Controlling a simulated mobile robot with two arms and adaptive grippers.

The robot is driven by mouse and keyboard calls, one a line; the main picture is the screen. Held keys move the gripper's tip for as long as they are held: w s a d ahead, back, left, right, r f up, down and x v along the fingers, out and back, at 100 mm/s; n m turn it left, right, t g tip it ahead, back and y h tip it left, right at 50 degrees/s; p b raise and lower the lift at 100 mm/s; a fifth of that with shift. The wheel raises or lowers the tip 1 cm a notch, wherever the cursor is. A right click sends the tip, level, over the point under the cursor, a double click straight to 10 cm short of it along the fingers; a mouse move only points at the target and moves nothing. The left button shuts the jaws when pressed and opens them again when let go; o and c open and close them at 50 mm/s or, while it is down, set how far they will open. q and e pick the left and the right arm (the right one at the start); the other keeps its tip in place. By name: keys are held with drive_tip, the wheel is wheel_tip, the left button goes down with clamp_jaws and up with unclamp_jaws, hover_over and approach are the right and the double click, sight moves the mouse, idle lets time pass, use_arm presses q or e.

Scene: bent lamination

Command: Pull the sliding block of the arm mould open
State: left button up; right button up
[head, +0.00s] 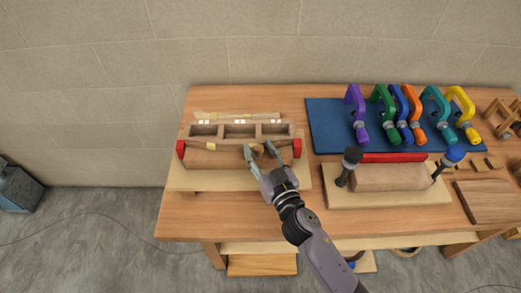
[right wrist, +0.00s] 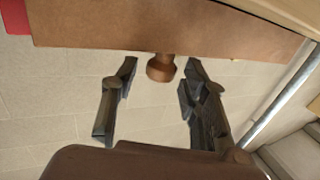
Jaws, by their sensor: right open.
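The mould on the left half of the bench has a long brown wooden block (head: 215,160) with red end pieces (head: 181,149) on a pale base board (head: 185,181). In the right wrist view the block's brown face (right wrist: 105,30) crosses the top, and a round wooden knob (right wrist: 160,68) sticks out from it. My right gripper (head: 260,148) is at the front of this block. Its open fingers, seen in the right wrist view (right wrist: 161,82), stand on either side of the knob, with gaps visible on both sides. My left gripper is not in view.
A compartmented wooden tray (head: 240,131) stands behind the block. To the right, another mould (head: 390,178) has a black-knobbed and a blue-knobbed clamp. Several coloured clamps (head: 410,112) lie on a blue mat (head: 327,125). The bench's front strip (head: 190,215) is clear on the left.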

drive_tip(key=shift+c, duration=0.5)
clamp_jaws()
